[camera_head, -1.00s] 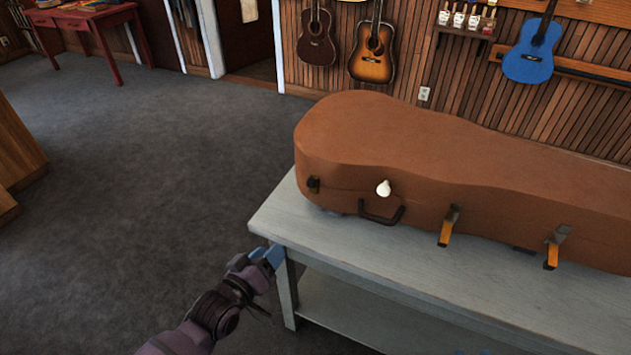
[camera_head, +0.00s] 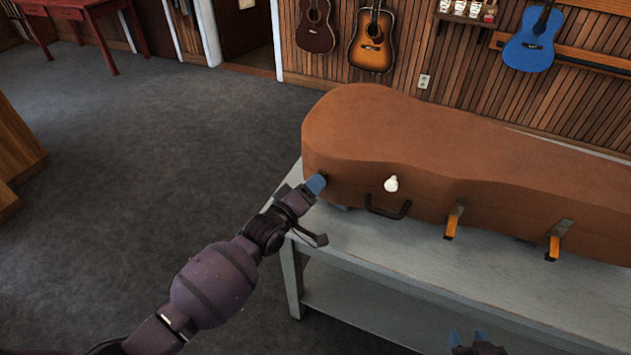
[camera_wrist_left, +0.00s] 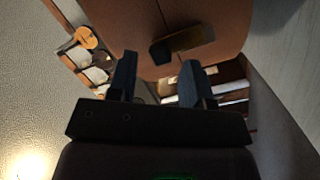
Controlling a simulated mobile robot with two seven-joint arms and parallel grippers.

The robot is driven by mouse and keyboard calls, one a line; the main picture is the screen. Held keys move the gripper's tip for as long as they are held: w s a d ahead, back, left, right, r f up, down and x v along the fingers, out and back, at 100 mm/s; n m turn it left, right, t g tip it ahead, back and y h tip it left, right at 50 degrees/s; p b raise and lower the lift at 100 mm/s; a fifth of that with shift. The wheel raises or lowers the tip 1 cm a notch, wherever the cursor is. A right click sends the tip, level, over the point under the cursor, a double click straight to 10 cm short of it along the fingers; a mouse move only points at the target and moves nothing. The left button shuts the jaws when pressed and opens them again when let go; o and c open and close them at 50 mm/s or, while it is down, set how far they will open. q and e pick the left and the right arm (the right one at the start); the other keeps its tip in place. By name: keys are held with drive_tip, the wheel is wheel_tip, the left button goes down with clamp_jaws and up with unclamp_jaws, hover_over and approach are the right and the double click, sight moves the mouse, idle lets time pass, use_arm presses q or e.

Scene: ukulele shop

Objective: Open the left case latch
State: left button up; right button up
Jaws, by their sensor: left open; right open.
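The brown guitar case (camera_head: 430,145) lies closed on a pale grey table. My left gripper (camera_head: 316,184) is at the case's left end, in front of where the left latch sits, and hides that latch in the head view. In the left wrist view the left latch (camera_wrist_left: 184,43), a dark block with a brownish strip, is on the case wall just beyond my open left fingers (camera_wrist_left: 160,76). I see no clear contact. The two other latches, (camera_head: 452,222) and (camera_head: 555,243), hang out with orange undersides. My right gripper (camera_head: 470,340) is open and empty at the bottom edge.
A dark handle (camera_head: 388,209) and a white tag (camera_head: 391,184) are on the case front, right of my left gripper. The grey table (camera_head: 400,262) has a bare front strip. Guitars hang on the far wall. Open carpet (camera_head: 130,180) lies to the left.

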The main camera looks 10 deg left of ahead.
use_arm(q)
drive_tip(key=shift+x, duration=1)
drive_tip(key=shift+c, duration=0.4)
drive_tip(key=c, duration=0.5)
clamp_jaws()
use_arm(e)
drive_tip(key=shift+s+f, duration=0.35)
use_arm(q)
drive_tip(key=shift+f, duration=0.1)
use_arm(e)
drive_tip(key=shift+w, duration=0.1)
